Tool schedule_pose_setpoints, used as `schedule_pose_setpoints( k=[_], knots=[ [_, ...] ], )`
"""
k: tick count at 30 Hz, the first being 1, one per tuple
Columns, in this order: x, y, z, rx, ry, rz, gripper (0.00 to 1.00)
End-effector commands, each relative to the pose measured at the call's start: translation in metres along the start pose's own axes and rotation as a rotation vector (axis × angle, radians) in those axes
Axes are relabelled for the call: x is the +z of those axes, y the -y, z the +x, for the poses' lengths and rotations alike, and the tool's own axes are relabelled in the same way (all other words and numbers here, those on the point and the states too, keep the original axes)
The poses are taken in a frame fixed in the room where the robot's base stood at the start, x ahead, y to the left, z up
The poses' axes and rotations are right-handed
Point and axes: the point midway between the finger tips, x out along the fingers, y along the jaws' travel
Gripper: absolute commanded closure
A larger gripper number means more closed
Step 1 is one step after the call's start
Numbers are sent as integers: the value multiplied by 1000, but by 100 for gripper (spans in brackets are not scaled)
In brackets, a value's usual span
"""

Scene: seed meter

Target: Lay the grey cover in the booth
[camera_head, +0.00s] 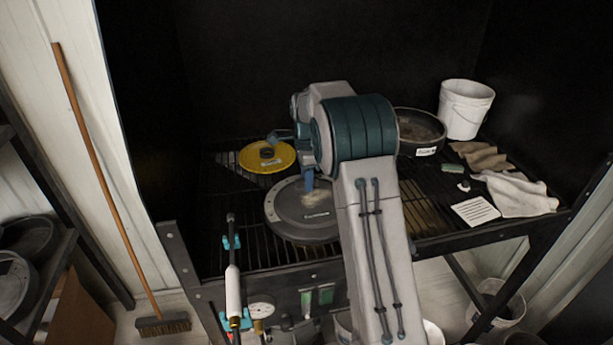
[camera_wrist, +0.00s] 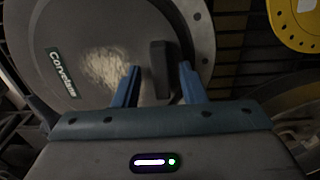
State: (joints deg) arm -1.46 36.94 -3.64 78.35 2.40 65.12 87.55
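My gripper (camera_head: 308,182) is over the cover, pointing down. In the wrist view its blue fingers (camera_wrist: 160,84) are apart, one on each side of the handle, with gaps visible. How far down they reach is unclear.
A yellow disc (camera_head: 267,157) lies behind the cover. A dark round pan (camera_head: 419,132) and a white bucket (camera_head: 465,108) stand at the back right. Cloths (camera_head: 515,194) and a paper card (camera_head: 475,212) lie at the right. A white-bodied tool (camera_head: 233,290) stands at the front left.

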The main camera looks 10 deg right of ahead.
Motion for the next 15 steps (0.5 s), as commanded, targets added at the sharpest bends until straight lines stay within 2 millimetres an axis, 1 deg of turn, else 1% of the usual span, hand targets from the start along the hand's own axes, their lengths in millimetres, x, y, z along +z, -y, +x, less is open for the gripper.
schedule_pose_setpoints(
  k=[4,8,11,15],
  knots=[
    [0,0,-2,-1,0,0,62],
    [0,1,-12,-5,0,0,62],
    [0,1,-29,-6,0,-1,62],
    [0,1,-61,-7,-1,-1,62]
  ],
)
